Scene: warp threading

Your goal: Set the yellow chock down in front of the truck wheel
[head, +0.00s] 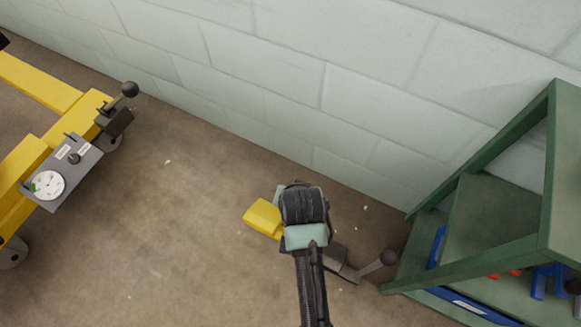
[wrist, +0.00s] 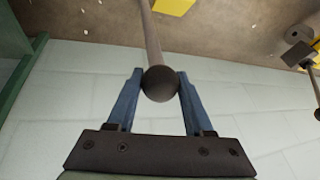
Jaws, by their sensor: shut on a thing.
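In the wrist view, my gripper (wrist: 160,76) has its two blue fingers shut on a dark round knob (wrist: 160,87). A rod (wrist: 150,35) runs from the knob toward the floor and out at the top edge. A yellow block (head: 263,217), apparently the chock, shows beside my arm in the head view; a yellow patch (wrist: 174,5) shows beside the rod in the wrist view. I cannot tell whether the rod joins it. The yellow truck (head: 62,100) stands at left, with a grey wheel (head: 13,254).
The truck carries a gauge panel (head: 60,172) and a ball-topped lever (head: 129,90). A green shelf (head: 500,245) stands at right, a block wall (head: 270,80) behind. Floor (head: 170,220) between truck and block is clear.

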